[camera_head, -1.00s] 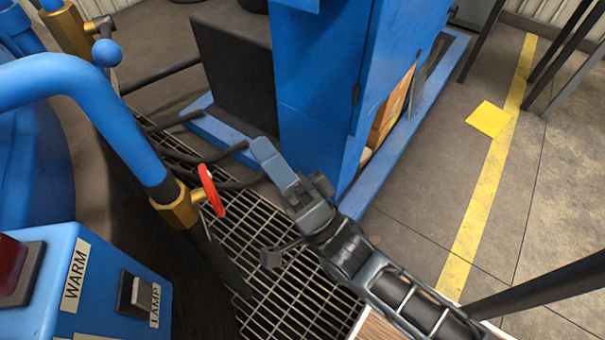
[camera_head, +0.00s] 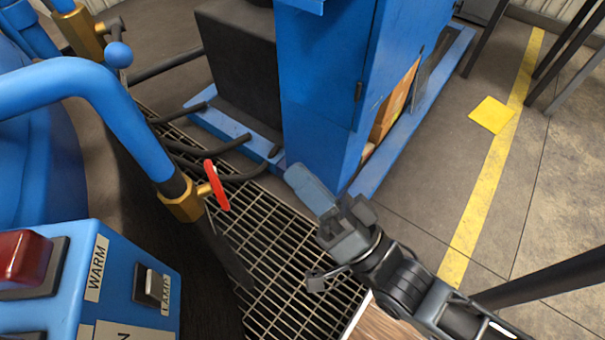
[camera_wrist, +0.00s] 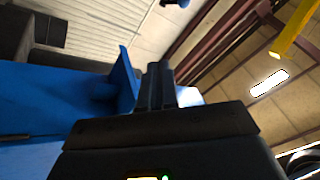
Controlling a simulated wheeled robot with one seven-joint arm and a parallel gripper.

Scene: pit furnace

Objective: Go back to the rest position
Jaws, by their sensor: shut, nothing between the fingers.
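My gripper (camera_head: 310,188) is in the middle of the head view, above the floor grating and in front of the blue cabinet (camera_head: 325,125). Its fingers are together with nothing between them. In the wrist view the closed fingers (camera_wrist: 158,85) point up toward the ceiling, with a blue surface (camera_wrist: 70,100) behind them on the left. I cannot tell the exact gap between the fingers and the cabinet.
A red valve handle (camera_head: 216,186) on a brass fitting and a thick blue pipe (camera_head: 110,105) stand left of my gripper. A blue control box (camera_head: 120,255) labelled WARM and LAMP is at lower left. Open floor with a yellow line (camera_head: 490,170) lies right.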

